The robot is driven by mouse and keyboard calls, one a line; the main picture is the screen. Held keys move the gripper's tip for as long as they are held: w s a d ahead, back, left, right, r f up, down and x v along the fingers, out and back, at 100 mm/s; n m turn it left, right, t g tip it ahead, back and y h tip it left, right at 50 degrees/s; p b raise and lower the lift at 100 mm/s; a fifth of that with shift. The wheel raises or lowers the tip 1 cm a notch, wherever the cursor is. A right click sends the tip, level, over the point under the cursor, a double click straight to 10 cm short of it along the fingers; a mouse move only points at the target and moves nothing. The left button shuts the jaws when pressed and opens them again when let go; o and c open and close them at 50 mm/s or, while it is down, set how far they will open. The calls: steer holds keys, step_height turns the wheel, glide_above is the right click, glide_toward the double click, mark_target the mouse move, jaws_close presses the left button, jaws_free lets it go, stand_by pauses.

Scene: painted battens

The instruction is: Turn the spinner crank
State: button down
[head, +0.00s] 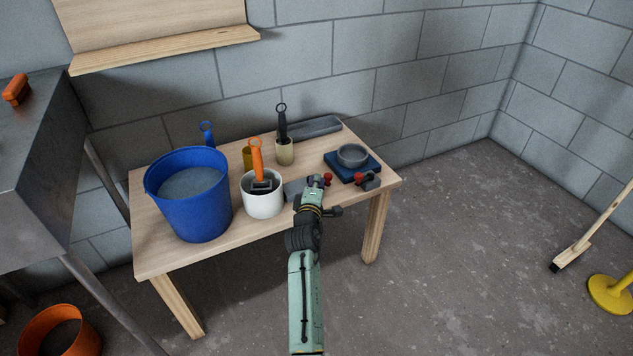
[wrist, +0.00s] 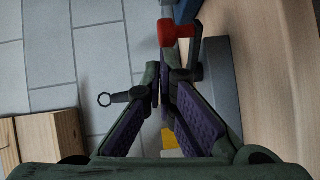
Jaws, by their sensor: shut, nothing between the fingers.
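A blue square base with a round grey dish (head: 352,155) stands at the right part of the wooden table. In front of it are two red knobs, a left one (head: 328,178) and a right one (head: 361,177) beside a dark grey part. I cannot tell for sure which belongs to the spinner crank. My gripper (head: 316,181) is over the table's front edge, just left of the left knob. In the wrist view my gripper (wrist: 164,80) is shut and empty; a red knob (wrist: 178,31) on a dark arm is just beyond its fingertips. Whether they touch is unclear.
On the table (head: 150,250) stand a blue bucket (head: 190,215), a white pot (head: 263,205) with an orange-handled tool, and a beige cup (head: 285,155) with a black-handled tool. A grey tray (head: 315,127) lies near the wall. Open floor is right of the table.

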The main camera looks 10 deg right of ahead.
steer(key=shift+w+d+p, duration=0.1)
steer(key=shift+d+p, duration=0.6)
steer(key=shift+p, duration=0.1)
steer(key=shift+w+d+p, duration=0.15)
steer(key=shift+d+p, duration=0.3)
steer(key=shift+w+d+p, duration=0.25)
steer(key=shift+d+p, duration=0.05)
steer(key=shift+d, duration=0.1)
steer(key=shift+w+d, duration=0.1)
steer(key=shift+d, duration=0.05)
stand_by(1.1)
stand_by(1.1)
